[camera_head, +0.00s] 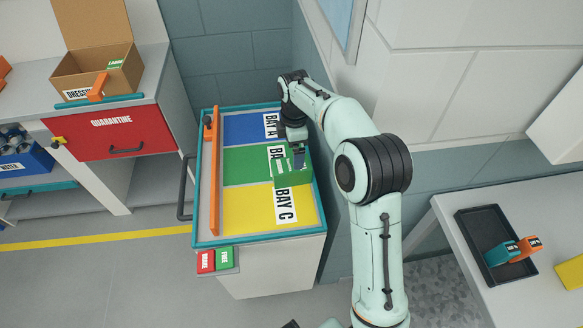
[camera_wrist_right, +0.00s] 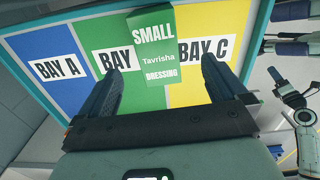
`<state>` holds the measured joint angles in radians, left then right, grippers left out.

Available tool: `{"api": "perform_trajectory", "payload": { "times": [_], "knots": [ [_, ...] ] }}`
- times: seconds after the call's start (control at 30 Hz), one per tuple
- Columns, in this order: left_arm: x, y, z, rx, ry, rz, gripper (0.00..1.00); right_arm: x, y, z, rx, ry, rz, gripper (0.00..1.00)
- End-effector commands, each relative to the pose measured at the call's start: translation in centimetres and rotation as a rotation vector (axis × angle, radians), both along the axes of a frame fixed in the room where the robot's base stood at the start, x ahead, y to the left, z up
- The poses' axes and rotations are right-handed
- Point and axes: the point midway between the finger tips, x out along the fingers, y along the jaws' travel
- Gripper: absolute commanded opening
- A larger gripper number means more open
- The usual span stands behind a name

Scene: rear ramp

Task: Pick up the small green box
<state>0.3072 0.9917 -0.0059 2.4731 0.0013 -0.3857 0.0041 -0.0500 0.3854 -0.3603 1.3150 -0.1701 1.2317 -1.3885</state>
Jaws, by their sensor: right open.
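The small green box (camera_head: 291,177) rests on the cart top, at the right end of the green bay and by the edge of the yellow one. In the right wrist view the box (camera_wrist_right: 154,60) reads "SMALL Tavrisha DRESSING" and covers part of the middle bay's label. My right gripper (camera_head: 297,152) is right above the box in the head view. In its wrist view the open gripper (camera_wrist_right: 165,85) has a finger to each side of the box, with nothing held. An arm end that looks like my left gripper (camera_wrist_right: 280,82) shows small; its jaws are unclear.
The cart top (camera_head: 203,236) has blue, green and yellow bays and an orange bar (camera_head: 214,185) along the left. A cardboard box (camera_head: 75,75) stands above the red quarantine drawer (camera_head: 113,133). A black tray (camera_head: 480,225) lies on the right table. The blue bay looks clear.

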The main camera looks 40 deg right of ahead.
Motion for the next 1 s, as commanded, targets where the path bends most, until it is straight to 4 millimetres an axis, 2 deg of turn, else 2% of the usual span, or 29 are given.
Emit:
{"api": "perform_trajectory", "payload": {
  "times": [0.03, 0.1, 0.23, 0.47, 0.8, 1.0],
  "knots": [
    [-0.3, 0.0, -0.4, 0.0, 0.004, 0.001, 0.61, -0.1, 0.0, -1.4, -0.001, 0.006, -0.001, 0.99],
    [-0.4, 0.0, -0.6, 0.001, 0.005, 0.0, 0.61, -0.1, 0.0, -2.9, 0.0, 0.007, 0.0, 0.99],
    [-0.6, 0.0, -0.9, 0.0, 0.007, 0.0, 0.61, -0.1, 0.0, -4.9, 0.001, 0.004, -0.001, 0.99],
    [-0.6, 0.0, -0.9, 0.0, 0.007, 0.0, 0.61, 0.1, 0.0, -6.5, -0.001, 0.002, -0.001, 0.99],
    [-0.5, 0.0, -0.9, 0.0, 0.007, 0.0, 0.61, 0.7, 0.3, -11.0, 0.0, 0.003, -0.002, 0.99],
    [-0.6, 0.0, -0.9, 0.0, 0.007, 0.0, 0.61, 0.8, 0.2, -11.3, 0.0, -0.001, -0.001, 0.99]
  ]
}}
